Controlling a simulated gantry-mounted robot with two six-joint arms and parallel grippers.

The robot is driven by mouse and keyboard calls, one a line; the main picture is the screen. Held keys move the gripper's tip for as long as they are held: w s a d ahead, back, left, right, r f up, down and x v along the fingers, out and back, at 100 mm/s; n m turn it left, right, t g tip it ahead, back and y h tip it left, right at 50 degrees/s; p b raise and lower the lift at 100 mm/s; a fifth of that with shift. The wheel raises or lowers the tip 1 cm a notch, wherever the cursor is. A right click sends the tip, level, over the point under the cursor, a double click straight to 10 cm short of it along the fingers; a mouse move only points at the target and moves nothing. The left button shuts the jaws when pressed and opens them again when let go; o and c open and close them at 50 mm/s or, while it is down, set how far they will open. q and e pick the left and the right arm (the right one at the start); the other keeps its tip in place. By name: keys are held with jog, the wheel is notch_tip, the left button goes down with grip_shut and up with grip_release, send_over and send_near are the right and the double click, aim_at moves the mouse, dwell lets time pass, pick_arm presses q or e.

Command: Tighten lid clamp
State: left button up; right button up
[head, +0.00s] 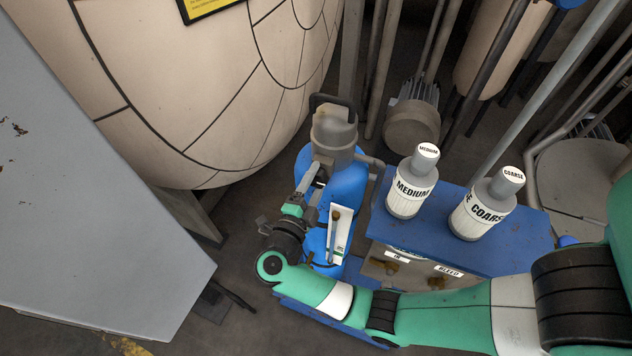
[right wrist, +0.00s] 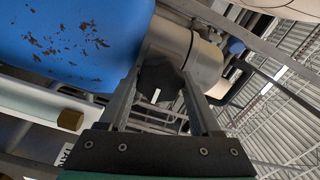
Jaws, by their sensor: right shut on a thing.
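A blue vessel (head: 345,182) stands at the centre of the head view, with a grey lid (head: 334,125) and a dark looped handle (head: 338,101) on top. My right gripper (head: 319,168) reaches up to the near-left side of the collar under the lid. In the right wrist view its two fingers (right wrist: 164,80) are shut on a dark part between them, at the grey collar (right wrist: 190,50) beside the chipped blue vessel (right wrist: 75,40). My left gripper is not in view.
A blue-topped bench (head: 405,220) to the right carries a MEDIUM bottle (head: 411,188) and a COARSE bottle (head: 484,208). A large cream tank (head: 190,90) fills the upper left, above a grey cabinet (head: 80,200). Pipes crowd the back. Dark floor shows between cabinet and vessel.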

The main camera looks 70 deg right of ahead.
jog(key=m+b, duration=0.2)
jog(key=m, duration=0.1)
jog(key=shift+f+m, duration=0.1)
jog(key=shift+m, duration=0.2)
jog(key=shift+m+b, duration=0.7)
jog(key=shift+m, duration=0.7)
jog(key=o, duration=1.4)
jog(key=shift+a, duration=0.15)
jog(key=a, duration=1.1)
jog(key=shift+s+a, duration=0.1)
jog(key=shift+a, duration=0.1)
